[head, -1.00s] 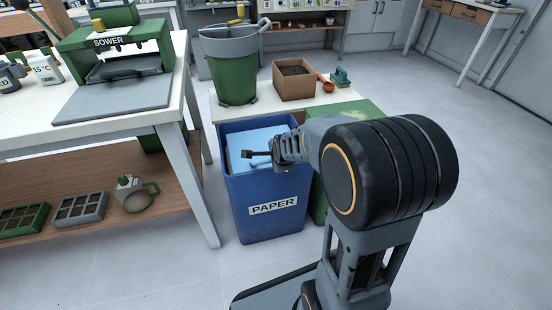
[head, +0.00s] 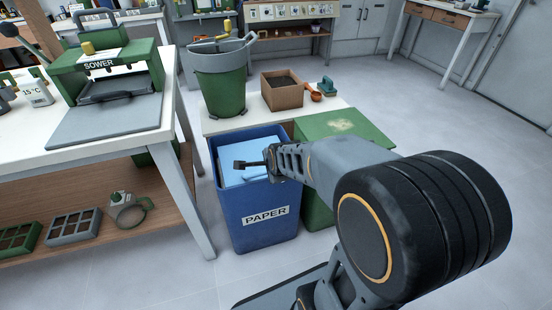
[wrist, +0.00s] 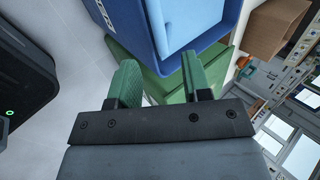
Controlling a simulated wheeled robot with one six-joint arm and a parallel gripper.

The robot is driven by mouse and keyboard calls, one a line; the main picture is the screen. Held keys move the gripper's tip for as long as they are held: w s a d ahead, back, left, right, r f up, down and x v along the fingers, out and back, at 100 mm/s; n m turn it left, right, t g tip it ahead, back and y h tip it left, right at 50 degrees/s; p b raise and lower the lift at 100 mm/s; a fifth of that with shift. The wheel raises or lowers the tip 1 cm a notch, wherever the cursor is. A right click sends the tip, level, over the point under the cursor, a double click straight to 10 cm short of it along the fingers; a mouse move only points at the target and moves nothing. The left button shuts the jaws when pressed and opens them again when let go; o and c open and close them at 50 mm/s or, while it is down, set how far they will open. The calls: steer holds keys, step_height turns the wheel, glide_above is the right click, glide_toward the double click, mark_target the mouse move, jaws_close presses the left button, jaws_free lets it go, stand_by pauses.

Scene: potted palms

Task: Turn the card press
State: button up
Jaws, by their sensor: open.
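I cannot make out anything labelled as a card press in these views. A green and grey machine marked SOWER (head: 118,66) stands on the white bench at the left, with a grey plate in front. My gripper (head: 240,165) is over or just in front of the blue PAPER bin (head: 230,215) in the head view; its height above the bin is hard to judge. In the wrist view my gripper (wrist: 162,72) has its two green fingers apart with nothing held between them. The blue bin (wrist: 140,25) shows beyond them.
A green bucket (head: 222,90), a cardboard box (head: 282,93), an orange scoop (head: 313,95) and a small green tool (head: 327,86) stand on the low white table. A green bin (head: 350,125) stands beside the PAPER bin. Floor at the right is clear.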

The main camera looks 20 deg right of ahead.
steer(key=p+v, duration=0.2)
steer(key=v, duration=0.4)
steer(key=shift+s+r, duration=0.2)
steer(key=shift+r, duration=0.05)
